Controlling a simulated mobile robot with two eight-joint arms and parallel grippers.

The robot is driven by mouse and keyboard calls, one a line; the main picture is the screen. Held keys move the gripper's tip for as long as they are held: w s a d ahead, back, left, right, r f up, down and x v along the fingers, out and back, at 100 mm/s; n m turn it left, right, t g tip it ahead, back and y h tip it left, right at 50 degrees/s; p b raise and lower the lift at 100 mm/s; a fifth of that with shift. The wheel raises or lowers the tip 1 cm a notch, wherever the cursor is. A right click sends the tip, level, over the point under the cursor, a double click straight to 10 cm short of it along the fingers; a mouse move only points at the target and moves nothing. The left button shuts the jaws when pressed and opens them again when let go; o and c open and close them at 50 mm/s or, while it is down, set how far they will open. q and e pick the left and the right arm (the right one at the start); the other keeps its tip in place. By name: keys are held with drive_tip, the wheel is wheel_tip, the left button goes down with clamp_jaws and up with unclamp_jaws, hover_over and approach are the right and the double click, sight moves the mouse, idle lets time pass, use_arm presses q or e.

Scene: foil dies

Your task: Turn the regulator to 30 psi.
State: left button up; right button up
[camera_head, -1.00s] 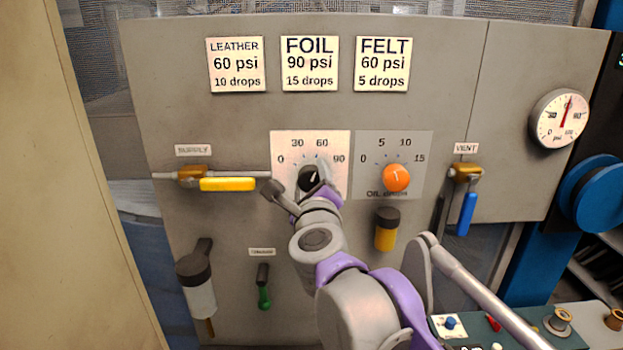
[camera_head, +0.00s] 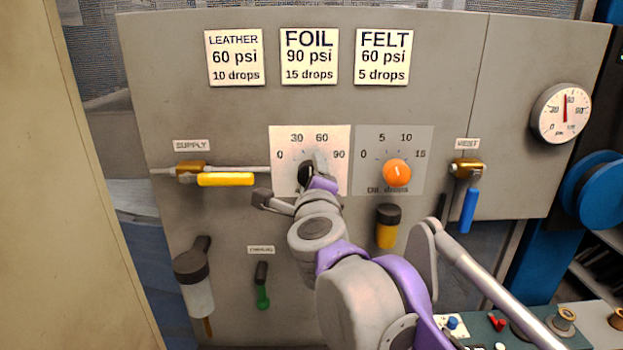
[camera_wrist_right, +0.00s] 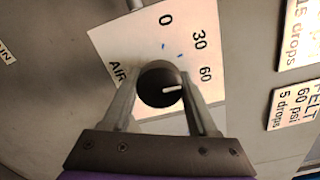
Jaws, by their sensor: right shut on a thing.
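The regulator knob (camera_head: 304,173) is black and sits on a white dial plate (camera_head: 283,136) marked 0, 30, 60 and 90. My right gripper (camera_head: 313,174) is shut on this knob, and its fingers hide part of it in the head view. In the right wrist view the knob (camera_wrist_right: 158,86) sits between the two fingertips (camera_wrist_right: 161,92), and its white pointer is turned roughly toward 60. The round pressure gauge (camera_head: 546,119) is at the right, with its red needle close to straight up. My left gripper is not in view.
An orange oil knob (camera_head: 397,173) sits close right of the regulator. A yellow supply lever (camera_head: 226,180) is at the left, and a blue vent lever (camera_head: 468,210) at the right. Cards (camera_head: 309,57) for leather, foil and felt are above. A green-tipped lever (camera_head: 262,298) is below.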

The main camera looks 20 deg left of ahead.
drive_tip(key=shift+n+b, duration=0.45)
drive_tip(key=shift+n, duration=1.65)
drive_tip(key=o, duration=1.4)
drive_tip(key=shift+c, duration=0.2)
drive_tip(key=b+v, duration=0.1)
drive_tip(key=v, duration=0.9)
drive_tip(key=shift+s+r, duration=0.15)
drive_tip(key=shift+s, duration=0.25)
drive_tip(key=shift+d, duration=0.1)
